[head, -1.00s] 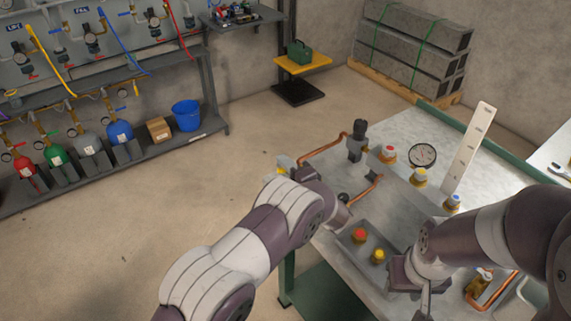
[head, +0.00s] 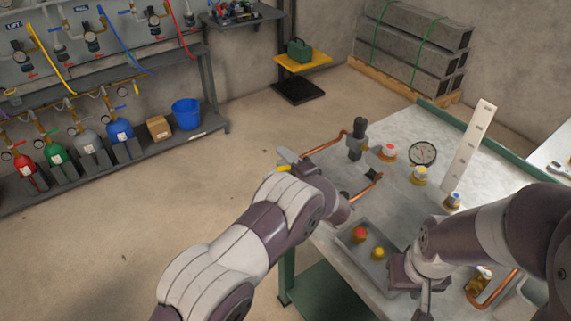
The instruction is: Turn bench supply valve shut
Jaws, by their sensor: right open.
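The bench (head: 400,120) has a copper pipe (head: 325,146) running along its left side to a black upright fitting (head: 357,138). A small yellow piece (head: 284,168), perhaps the supply valve's handle, shows at the pipe's left end beside my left gripper (head: 290,159). My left wrist hides most of that gripper and the valve body. I cannot tell whether its jaws grip the yellow piece. My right gripper (head: 425,298) is open, pointing down over the bench's front part, away from the valve.
A tray (head: 350,235) with red-topped and yellow-topped fittings lies between my arms. A round gauge (head: 423,153), capped fittings and a tall white scale (head: 468,148) stand further back. Gas bottles (head: 120,131) and a blue bucket (head: 187,113) line the left shelf. The floor between is clear.

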